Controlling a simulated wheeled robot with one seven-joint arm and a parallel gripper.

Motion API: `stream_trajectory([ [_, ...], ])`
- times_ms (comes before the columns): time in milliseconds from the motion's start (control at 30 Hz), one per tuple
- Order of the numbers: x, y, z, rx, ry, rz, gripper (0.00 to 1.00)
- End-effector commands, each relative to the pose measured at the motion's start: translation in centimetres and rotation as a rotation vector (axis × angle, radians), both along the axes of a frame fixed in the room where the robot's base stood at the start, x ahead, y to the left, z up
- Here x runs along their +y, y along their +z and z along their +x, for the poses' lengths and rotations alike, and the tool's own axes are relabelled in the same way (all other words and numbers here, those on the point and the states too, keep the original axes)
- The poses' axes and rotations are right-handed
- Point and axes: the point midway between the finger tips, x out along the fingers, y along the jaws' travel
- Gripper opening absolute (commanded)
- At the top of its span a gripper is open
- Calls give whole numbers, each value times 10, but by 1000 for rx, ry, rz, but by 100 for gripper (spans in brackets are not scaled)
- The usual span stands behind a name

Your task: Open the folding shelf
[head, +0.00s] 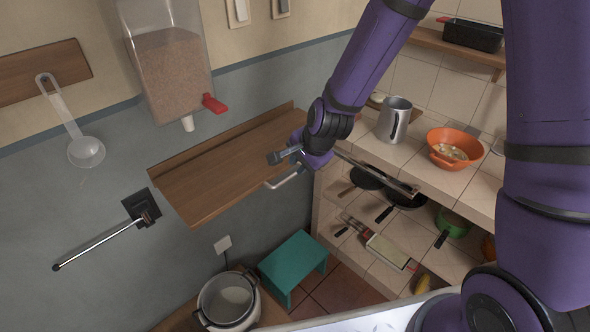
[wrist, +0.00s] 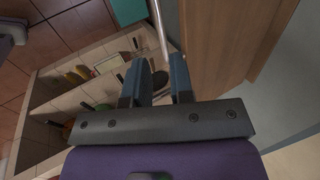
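The folding shelf (head: 220,170) is a brown wooden board on the grey-blue wall. It stands out from the wall, with a raised strip along its back. It also shows in the wrist view (wrist: 225,40), right of my fingers. A silver rod on a black wall plate (head: 140,207) sticks out below the shelf's left end. My gripper (head: 279,170) is at the shelf's right end, with its fingers spread apart. A second silver rod (wrist: 160,25) runs toward the gap between the fingers in the wrist view. I cannot tell whether they touch it.
A dispenser (head: 172,75) with a red tap hangs above the shelf. A ladle (head: 85,150) hangs at left. A teal stool (head: 293,264) and a pot (head: 228,299) stand below. At right, the tiled counter holds a metal jug (head: 394,120) and an orange colander (head: 455,148).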

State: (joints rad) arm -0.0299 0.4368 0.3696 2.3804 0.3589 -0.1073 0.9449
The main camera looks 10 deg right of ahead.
Motion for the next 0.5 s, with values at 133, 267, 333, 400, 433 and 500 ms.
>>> stream_trajectory([
  [133, -4, 12, -4, -1, 0, 0, 22],
  [267, -5, 16, -6, -2, 0, -1, 22],
  [333, -5, 17, -7, -1, 0, 0, 22],
  [400, -5, 17, -7, 0, 0, -1, 22],
  [433, -5, 17, -7, 0, 0, -1, 22],
  [500, -5, 17, -7, 0, 0, -1, 22],
])
